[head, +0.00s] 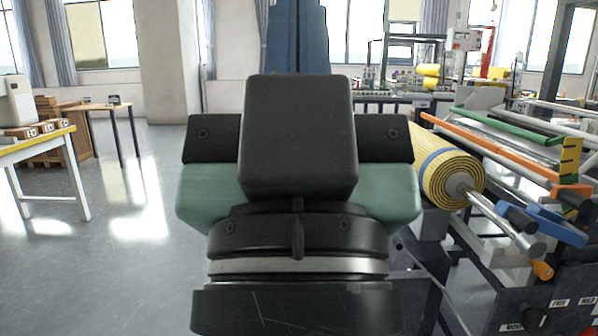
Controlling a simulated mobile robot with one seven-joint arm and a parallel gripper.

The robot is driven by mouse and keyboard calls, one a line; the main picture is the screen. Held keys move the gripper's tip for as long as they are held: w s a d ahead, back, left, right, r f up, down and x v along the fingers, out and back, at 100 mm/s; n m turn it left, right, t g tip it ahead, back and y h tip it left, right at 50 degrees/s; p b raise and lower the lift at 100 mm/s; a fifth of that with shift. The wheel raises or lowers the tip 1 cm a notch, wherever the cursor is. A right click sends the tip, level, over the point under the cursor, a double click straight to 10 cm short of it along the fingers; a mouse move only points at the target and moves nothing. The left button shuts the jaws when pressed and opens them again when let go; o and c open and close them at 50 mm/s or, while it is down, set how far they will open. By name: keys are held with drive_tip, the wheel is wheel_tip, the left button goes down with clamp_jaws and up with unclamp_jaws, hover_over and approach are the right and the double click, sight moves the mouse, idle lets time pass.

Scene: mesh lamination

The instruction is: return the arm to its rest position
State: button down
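My gripper (298,165) fills the middle of the head view, close to the camera. I see it from behind: a black block in front, dark plates to both sides and green parts below them. My black wrist with a pale metal ring is beneath it. The fingertips are hidden behind the housing, so I cannot see whether they are open or shut, or whether anything is between them. No contact between the gripper and anything around it shows.
At right stands a machine with a yellow mesh roll (447,178) on a metal shaft, an orange bar (490,147) and a green bar (508,128). At left is a yellow-edged table (38,140) with small boxes. The grey floor (130,215) between is clear.

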wheel_tip(320, 180, up, 30)
drive_tip(key=p, duration=2.8)
